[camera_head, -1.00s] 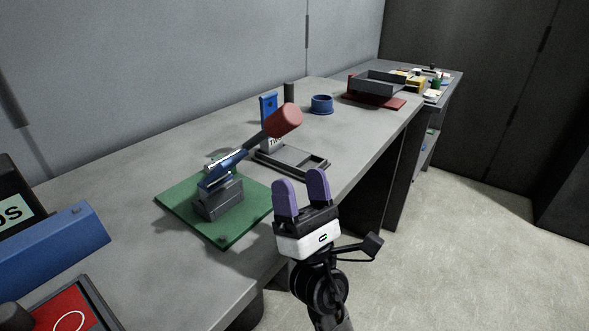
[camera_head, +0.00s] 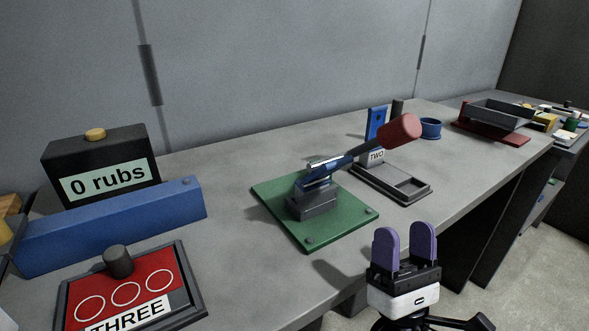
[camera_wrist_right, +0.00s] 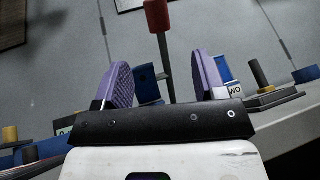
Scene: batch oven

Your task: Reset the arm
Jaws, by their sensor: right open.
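My right gripper (camera_head: 405,247) is open and empty, with two purple fingers pointing up. It is in front of the table's front edge, at the lower right in the head view. It also shows in the right wrist view (camera_wrist_right: 165,88), with the fingers apart. A lever with a red handle (camera_head: 398,131) rises to the right from a grey base (camera_head: 315,205) on a green plate (camera_head: 275,205). The gripper is apart from the lever. In the right wrist view the red handle (camera_wrist_right: 157,16) shows between and beyond the fingers. My left gripper is not in view.
A counter box (camera_head: 100,170) reading "0 rubs" stands behind a blue block (camera_head: 110,225). A red board marked THREE (camera_head: 150,285) lies at front left. Behind the lever are a grey tray marked TWO (camera_head: 385,185), a blue ring (camera_head: 430,129) and a dark red plate (camera_head: 490,133).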

